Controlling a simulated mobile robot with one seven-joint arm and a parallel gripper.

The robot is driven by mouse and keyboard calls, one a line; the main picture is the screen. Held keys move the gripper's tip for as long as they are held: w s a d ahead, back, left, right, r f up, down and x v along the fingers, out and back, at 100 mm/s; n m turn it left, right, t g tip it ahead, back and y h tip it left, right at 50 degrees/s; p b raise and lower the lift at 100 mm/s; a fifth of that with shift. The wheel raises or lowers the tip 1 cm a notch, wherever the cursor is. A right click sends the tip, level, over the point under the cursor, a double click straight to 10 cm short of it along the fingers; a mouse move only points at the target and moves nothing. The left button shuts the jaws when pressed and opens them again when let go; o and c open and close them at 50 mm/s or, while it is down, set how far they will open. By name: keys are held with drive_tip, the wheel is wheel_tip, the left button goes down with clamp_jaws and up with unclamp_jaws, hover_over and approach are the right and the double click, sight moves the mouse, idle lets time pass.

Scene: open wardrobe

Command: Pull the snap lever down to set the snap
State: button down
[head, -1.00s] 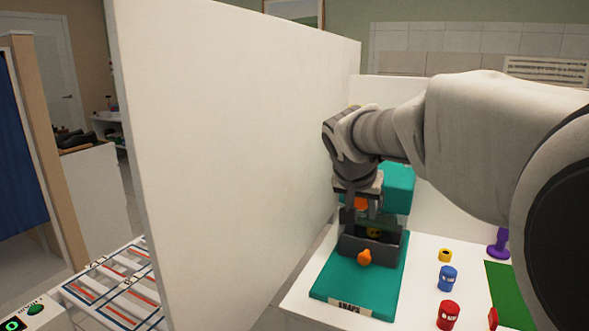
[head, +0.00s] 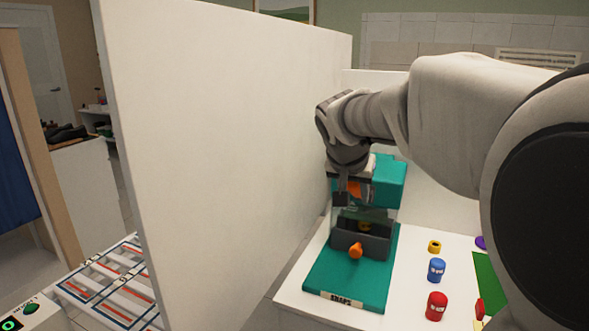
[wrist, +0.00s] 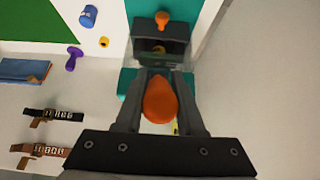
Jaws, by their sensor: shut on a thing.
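The snap press has a teal base (head: 345,283) labelled SNAPS, a teal block (head: 393,183) at its back and a dark open-topped box (head: 375,243) in its middle. A small orange knob (head: 356,250) sits on the box's front, and a yellow piece (head: 364,226) shows inside. My gripper (head: 353,192) is above the box. In the wrist view it is shut on the orange lever handle (wrist: 160,100), which lies between both fingers. My fingers partly hide the lever in the head view, and its shaft is not clear.
A tall white panel (head: 225,140) stands close on the left. Yellow (head: 434,246), blue (head: 436,270) and red (head: 436,306) small pieces stand to the right, near a green mat (head: 485,278). A see-through pane (wrist: 150,62) seems to stand at the box.

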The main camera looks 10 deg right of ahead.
drive_tip(key=shift+w+d+r+p, duration=0.15)
drive_tip(key=shift+w+r+p, duration=0.15)
drive_tip(key=shift+r, duration=0.2)
drive_tip(key=shift+w+d+r+p, duration=0.15)
drive_tip(key=shift+r+p, duration=0.25)
drive_tip(key=shift+r, duration=0.1)
drive_tip(key=shift+w+d+r+p, duration=0.25)
drive_tip(key=shift+w+r+p, duration=0.15)
drive_tip(key=shift+r+p, duration=0.35)
drive_tip(key=shift+w+d+r, duration=0.1)
drive_tip(key=shift+w, duration=0.1)
drive_tip(key=shift+w+d+r+p, duration=0.45)
drive_tip(key=shift+w+r+p, duration=0.25)
drive_tip(key=shift+p, duration=0.3)
drive_tip(key=shift+c, duration=1.6)
unclamp_jaws()
drive_tip(key=shift+f, duration=0.1)
drive_tip(key=shift+s, duration=0.1)
drive_tip(key=shift+f, duration=0.1)
